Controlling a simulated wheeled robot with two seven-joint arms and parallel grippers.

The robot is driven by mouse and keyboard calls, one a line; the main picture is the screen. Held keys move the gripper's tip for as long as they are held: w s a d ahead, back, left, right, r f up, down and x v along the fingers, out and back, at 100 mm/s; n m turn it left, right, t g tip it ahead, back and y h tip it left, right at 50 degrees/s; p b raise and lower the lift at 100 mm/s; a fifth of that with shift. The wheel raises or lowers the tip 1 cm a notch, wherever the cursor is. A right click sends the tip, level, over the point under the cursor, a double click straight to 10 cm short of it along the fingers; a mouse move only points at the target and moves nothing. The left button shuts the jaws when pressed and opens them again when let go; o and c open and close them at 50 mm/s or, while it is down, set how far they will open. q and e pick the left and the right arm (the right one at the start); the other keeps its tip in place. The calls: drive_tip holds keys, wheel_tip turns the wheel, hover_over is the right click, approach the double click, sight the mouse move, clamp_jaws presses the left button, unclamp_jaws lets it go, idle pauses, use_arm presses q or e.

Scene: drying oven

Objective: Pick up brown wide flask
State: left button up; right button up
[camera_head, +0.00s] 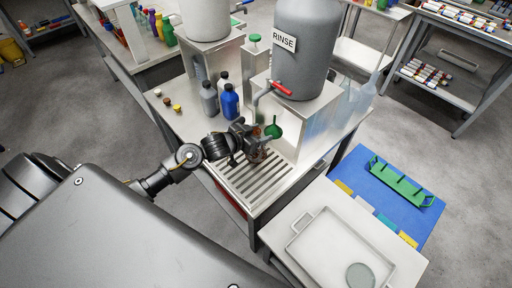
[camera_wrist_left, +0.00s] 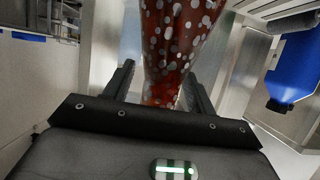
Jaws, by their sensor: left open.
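The brown flask (camera_wrist_left: 172,45) shows large in the left wrist view, red-brown and see-through with pale spots. Its narrower part lies between the two fingers of my left gripper (camera_wrist_left: 160,85). The fingers stand apart, with a gap visible on at least the left side of the flask. In the head view the flask (camera_head: 257,155) is small and partly hidden by my left gripper (camera_head: 256,143), over the slatted drain area. I cannot tell whether any finger touches it. My right gripper is not in view.
A grey RINSE tank (camera_head: 305,50) with a red-handled tap stands behind the gripper. A green funnel (camera_head: 273,131) is close to its right. Blue (camera_head: 230,101) and grey (camera_head: 209,98) bottles stand behind left. A white tray (camera_head: 340,250) lies on the front right table.

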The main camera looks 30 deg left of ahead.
use_arm(q)
drive_tip(key=shift+c, duration=0.4)
clamp_jaws()
drive_tip(key=shift+r, duration=0.2)
drive_tip(key=shift+r+b, duration=0.3)
drive_tip(key=shift+r, duration=1.05)
drive_tip(key=s+a+r, duration=0.8)
drive_tip(key=a+r, duration=0.1)
drive_tip(key=a, duration=0.2)
drive_tip(key=shift+s+r, duration=0.15)
drive_tip(key=shift+r, duration=0.25)
drive_tip(key=shift+a+r, duration=0.1)
